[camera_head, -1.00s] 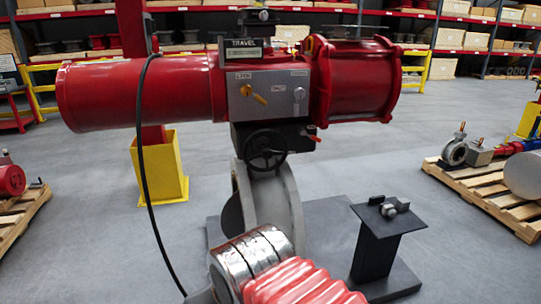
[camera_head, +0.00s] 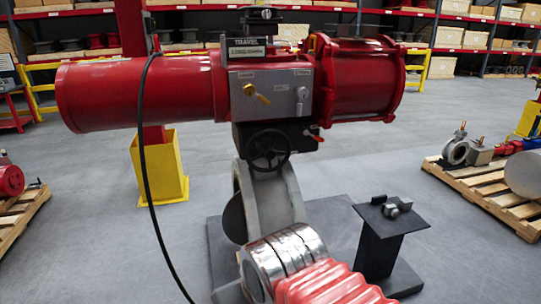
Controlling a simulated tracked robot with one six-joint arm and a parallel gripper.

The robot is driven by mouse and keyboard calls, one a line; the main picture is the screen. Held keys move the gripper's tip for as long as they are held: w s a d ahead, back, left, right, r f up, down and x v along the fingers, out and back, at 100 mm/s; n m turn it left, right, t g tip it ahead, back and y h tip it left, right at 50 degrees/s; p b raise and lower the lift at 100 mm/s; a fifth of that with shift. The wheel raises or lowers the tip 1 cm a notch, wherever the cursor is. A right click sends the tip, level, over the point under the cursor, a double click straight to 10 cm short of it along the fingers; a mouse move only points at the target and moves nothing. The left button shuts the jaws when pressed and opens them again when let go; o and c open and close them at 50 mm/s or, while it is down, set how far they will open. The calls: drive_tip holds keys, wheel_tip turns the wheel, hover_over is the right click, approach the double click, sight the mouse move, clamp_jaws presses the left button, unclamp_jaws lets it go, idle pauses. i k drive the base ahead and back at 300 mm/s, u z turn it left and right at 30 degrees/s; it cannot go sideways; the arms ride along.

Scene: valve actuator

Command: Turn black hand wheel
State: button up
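The black hand wheel (camera_head: 269,150) is on the front of a black gearbox below the grey control panel (camera_head: 270,95) of the red valve actuator (camera_head: 140,92). It faces me and shows whole, with nothing touching it. My arm, with a red ribbed sleeve and silver bands, reaches in from the bottom right, below the wheel. My gripper is not visible; the arm's end runs out of the picture at the bottom left of the sleeve.
A grey valve body (camera_head: 290,200) stands under the wheel on a dark base plate. A black pedestal (camera_head: 385,235) is to the right. A black cable (camera_head: 145,170) hangs at left. A yellow post base (camera_head: 160,167) and pallets stand farther out. Open grey floor lies between.

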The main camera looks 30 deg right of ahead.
sight(269, 154)
drive_tip(key=u, duration=0.05)
drive_tip(key=i, duration=1)
drive_tip(key=z, duration=0.05)
